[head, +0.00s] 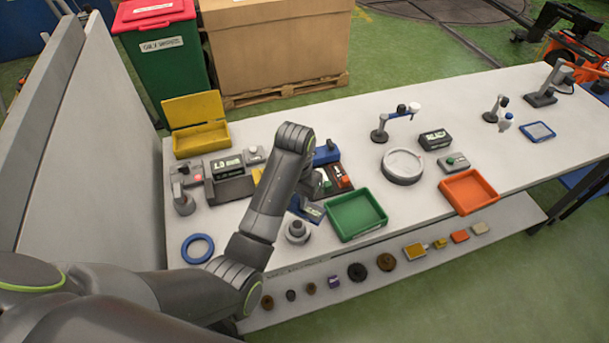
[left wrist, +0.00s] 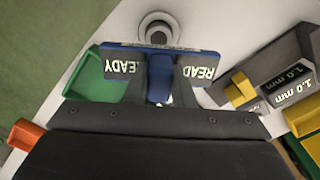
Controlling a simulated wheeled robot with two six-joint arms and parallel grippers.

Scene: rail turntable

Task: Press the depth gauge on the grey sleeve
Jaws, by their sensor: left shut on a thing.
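My left gripper (head: 309,192) is shut on the blue depth gauge (head: 313,212), whose display is partly visible. In the left wrist view, the gauge (left wrist: 158,80) sits between the two fingers (left wrist: 160,72), and lettering reading READY shows on both sides. The grey sleeve (head: 297,231) stands upright on the table just in front of the gauge in the head view. It also shows in the left wrist view (left wrist: 158,22), just beyond the gauge, which partly covers it. I cannot tell the height of the gauge over the table. My right gripper is not in view.
A green tray (head: 355,215) stands right of the gauge, and a blue ring (head: 198,248) lies at left. An orange tray (head: 468,192) lies farther right.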

